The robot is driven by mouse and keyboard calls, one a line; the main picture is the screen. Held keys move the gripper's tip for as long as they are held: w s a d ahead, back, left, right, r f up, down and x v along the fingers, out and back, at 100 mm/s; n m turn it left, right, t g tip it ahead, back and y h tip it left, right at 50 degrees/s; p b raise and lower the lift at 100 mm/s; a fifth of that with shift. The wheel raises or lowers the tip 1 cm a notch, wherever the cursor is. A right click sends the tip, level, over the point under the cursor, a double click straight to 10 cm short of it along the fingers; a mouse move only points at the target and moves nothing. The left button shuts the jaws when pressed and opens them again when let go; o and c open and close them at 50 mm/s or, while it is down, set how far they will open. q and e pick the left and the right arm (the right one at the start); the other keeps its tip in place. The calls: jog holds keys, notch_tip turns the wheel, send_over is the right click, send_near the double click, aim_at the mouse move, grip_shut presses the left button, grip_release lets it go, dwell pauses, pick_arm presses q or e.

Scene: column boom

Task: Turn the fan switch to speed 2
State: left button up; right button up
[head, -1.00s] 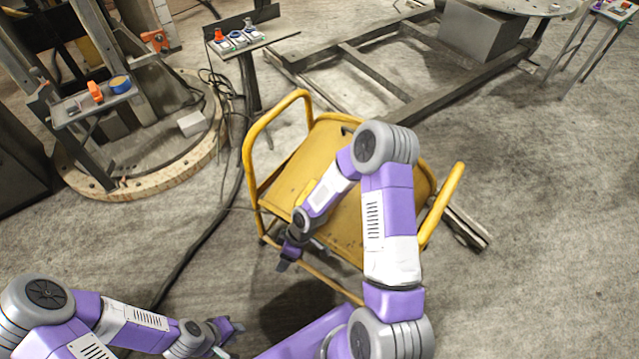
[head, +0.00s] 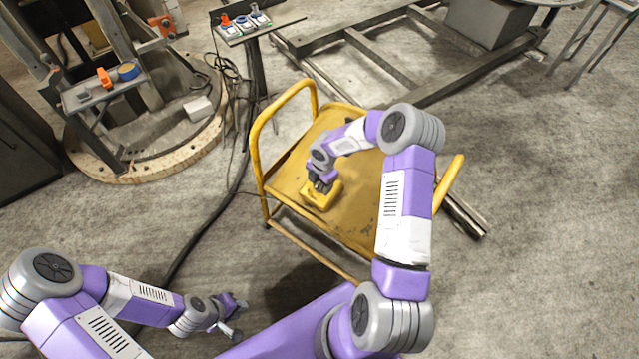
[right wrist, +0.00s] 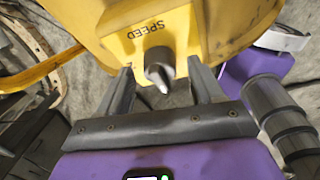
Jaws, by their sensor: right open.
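The fan's yellow switch box (head: 318,200) sits on the yellow cart, partly hidden by my right gripper (head: 321,184) in the head view. In the right wrist view, the yellow box (right wrist: 215,30) carries the word SPEED above a grey knob (right wrist: 158,66) with a tapered pointer. The pointer points toward the bottom of that picture. My right gripper (right wrist: 160,74) is open, with one finger on each side of the knob and gaps visible. No speed numbers are readable. My left gripper (head: 236,319) is open and empty at the lower left, away from the cart.
The yellow cart (head: 350,215) has raised tube handles (head: 262,135) on its left and right. A stand with small switches (head: 240,30) is behind it. A round-based machine with a side shelf (head: 105,90) stands at the left. A dark cable (head: 215,225) crosses the floor.

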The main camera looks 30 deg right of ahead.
jog(key=shift+f, duration=0.35)
jog(key=c, duration=1.1)
jog(key=shift+o, duration=0.2)
jog(key=shift+f+m+b, duration=0.1)
jog(key=shift+m+b, duration=0.5)
jog(key=shift+b, duration=0.25)
jog(key=m+t+b, duration=0.1)
jog(key=m+b, duration=0.2)
jog(key=b, duration=0.3)
jog(key=m+t+h+b, duration=0.1)
jog(key=m+b, duration=0.3)
jog(key=b, duration=0.2)
jog(key=m+t+b, duration=0.1)
jog(key=m+b, duration=0.3)
jog(key=b, duration=0.2)
jog(key=shift+s+a+f+h, duration=0.2)
jog(key=shift+s+a+h, duration=0.05)
jog(key=shift+a+h, duration=0.05)
jog(key=shift+r+m+t+b, duration=0.15)
jog(key=shift+m+t+b, duration=0.15)
jog(key=shift+m, duration=0.5)
jog(key=shift+m+h, duration=0.8)
jog(key=shift+m, duration=1.1)
